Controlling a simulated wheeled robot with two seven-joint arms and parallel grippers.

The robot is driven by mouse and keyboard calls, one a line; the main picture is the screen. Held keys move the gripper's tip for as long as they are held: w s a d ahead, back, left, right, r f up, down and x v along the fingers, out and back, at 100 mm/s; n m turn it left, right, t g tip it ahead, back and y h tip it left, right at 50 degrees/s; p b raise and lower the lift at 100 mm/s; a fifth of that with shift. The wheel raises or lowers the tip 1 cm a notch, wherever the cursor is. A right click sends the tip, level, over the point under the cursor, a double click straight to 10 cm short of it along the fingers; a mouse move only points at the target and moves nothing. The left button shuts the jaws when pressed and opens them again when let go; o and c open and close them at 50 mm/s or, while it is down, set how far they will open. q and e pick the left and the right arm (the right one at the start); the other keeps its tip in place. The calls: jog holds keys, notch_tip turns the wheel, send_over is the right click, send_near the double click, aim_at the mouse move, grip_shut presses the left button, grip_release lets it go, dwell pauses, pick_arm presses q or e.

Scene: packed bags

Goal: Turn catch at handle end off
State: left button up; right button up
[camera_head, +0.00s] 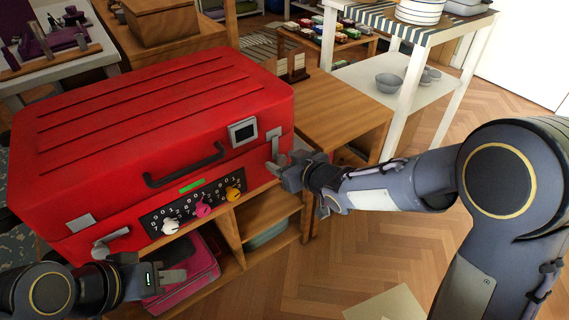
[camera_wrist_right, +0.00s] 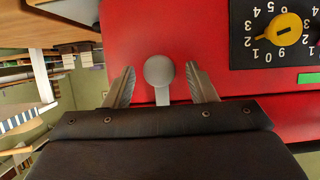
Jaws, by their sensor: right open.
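A large red case (camera_head: 150,120) lies on a wooden shelf unit, with a dark handle (camera_head: 185,167) on its front. A grey catch (camera_head: 275,146) is on the front near the right corner, and another grey catch (camera_head: 108,243) is near the left corner. My right gripper (camera_head: 281,172) is at the right catch. In the right wrist view the catch's round grey knob (camera_wrist_right: 159,70) and short stem stand between the open fingers of the right gripper (camera_wrist_right: 162,88), with a gap on both sides. My left gripper (camera_head: 170,279) is low at the left, below the left catch; its finger gap is unclear.
The case front has a dark dial panel with white, pink and yellow knobs (camera_head: 233,194) and a green strip (camera_head: 191,186). A pink bag (camera_head: 190,270) sits on the shelf below. A wooden table (camera_head: 330,105) stands right of the case. The floor at right is mostly clear.

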jog(key=shift+w, duration=0.1)
jog(key=c, duration=0.9)
jog(key=shift+c, duration=0.2)
